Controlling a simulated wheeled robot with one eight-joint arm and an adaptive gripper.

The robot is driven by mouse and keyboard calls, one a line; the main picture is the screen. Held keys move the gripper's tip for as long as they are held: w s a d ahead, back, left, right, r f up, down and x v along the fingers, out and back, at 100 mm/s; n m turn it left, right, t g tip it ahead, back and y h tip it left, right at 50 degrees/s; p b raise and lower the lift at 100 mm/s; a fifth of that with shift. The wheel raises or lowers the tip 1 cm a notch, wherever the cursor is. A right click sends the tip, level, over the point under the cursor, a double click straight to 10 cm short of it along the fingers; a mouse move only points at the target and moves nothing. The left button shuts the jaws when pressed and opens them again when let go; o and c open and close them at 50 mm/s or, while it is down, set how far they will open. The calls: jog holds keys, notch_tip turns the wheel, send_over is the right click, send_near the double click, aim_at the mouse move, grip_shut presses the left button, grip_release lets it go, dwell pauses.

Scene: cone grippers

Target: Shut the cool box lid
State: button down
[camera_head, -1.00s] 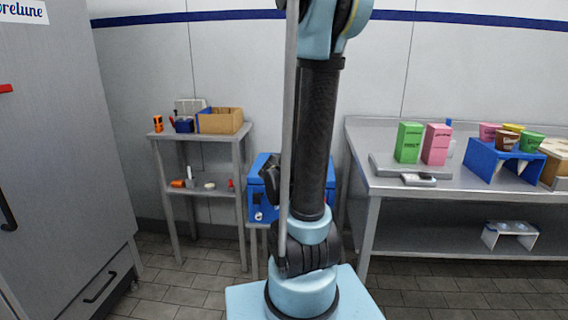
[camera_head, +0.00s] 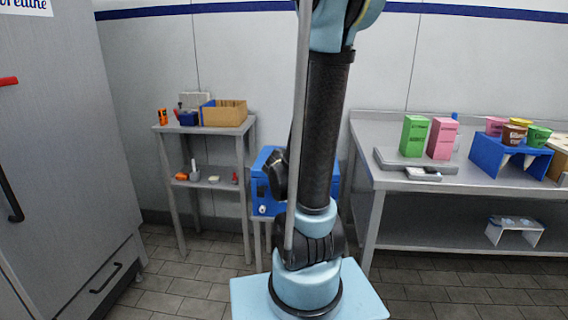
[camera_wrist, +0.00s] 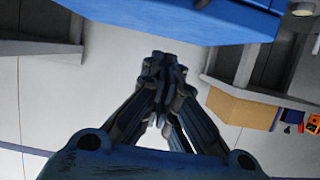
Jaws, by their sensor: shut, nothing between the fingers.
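The blue cool box (camera_head: 261,192) stands on a low stand behind my arm in the head view. My arm's dark link hides its middle, and I cannot tell there how far the lid is open. In the wrist view a blue part of the cool box (camera_wrist: 190,25) fills the top, close to my gripper. My gripper (camera_wrist: 163,62) is shut and empty, with its fingertips together just short of the blue surface in the picture. I cannot tell whether they touch it.
A grey shelf unit (camera_head: 213,184) with a cardboard box (camera_head: 226,114) and small tools stands to the left. A steel table (camera_head: 400,182) with cartons and a blue cup rack (camera_head: 511,157) stands to the right. A tall grey cabinet (camera_head: 65,130) is at far left. Tiled floor shows between.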

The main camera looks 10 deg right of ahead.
jog(key=v, duration=1)
jog(key=shift+s+a, duration=0.15)
jog(key=shift+s, duration=0.1)
dwell(0.8)
